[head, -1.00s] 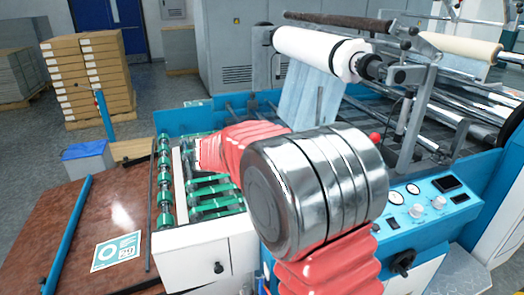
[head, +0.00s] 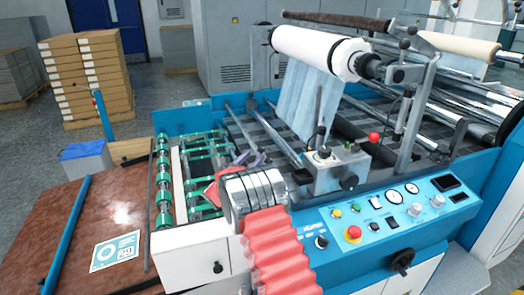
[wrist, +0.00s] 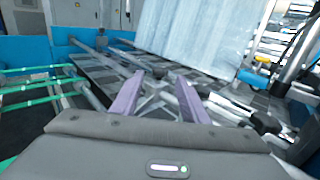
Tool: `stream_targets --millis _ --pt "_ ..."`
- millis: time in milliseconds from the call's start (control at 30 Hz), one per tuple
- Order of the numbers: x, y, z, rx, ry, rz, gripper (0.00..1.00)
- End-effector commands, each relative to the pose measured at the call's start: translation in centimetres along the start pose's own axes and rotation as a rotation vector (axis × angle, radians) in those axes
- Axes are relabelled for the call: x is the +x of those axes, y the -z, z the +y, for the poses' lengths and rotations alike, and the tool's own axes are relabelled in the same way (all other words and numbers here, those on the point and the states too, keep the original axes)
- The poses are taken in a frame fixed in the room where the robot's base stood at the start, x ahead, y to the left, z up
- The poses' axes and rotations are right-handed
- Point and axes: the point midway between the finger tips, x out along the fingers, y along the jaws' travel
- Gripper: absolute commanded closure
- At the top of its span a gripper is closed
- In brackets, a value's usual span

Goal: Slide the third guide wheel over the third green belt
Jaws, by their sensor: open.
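Several green belts (head: 208,155) run across the left end of the machine in the head view, partly hidden behind my arm. In the wrist view the green belts (wrist: 38,87) lie at the left edge, left of my gripper (wrist: 156,82). My gripper's two purple fingers are apart with nothing between them, over the dark slatted bed. In the head view my gripper (head: 250,159) is small, just right of the belts. I cannot make out which part is the third guide wheel. Small dark fittings (wrist: 264,123) sit on a metal rod right of the fingers.
A white film roll (head: 315,50) hangs over the bed, its film sheet (head: 305,95) dropping behind my gripper. A blue button panel (head: 400,212) lines the front. A brown table (head: 75,240) is at left.

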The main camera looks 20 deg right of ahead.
Motion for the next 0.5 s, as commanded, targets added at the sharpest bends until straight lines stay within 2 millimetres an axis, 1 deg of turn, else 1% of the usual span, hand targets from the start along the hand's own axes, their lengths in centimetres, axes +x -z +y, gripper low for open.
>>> stream_targets --millis 367,500 --pt "-0.10 0.11 0.36 -0.004 -0.008 -0.002 0.59" --pt "0.31 0.17 0.40 -0.004 -0.008 -0.001 0.59"
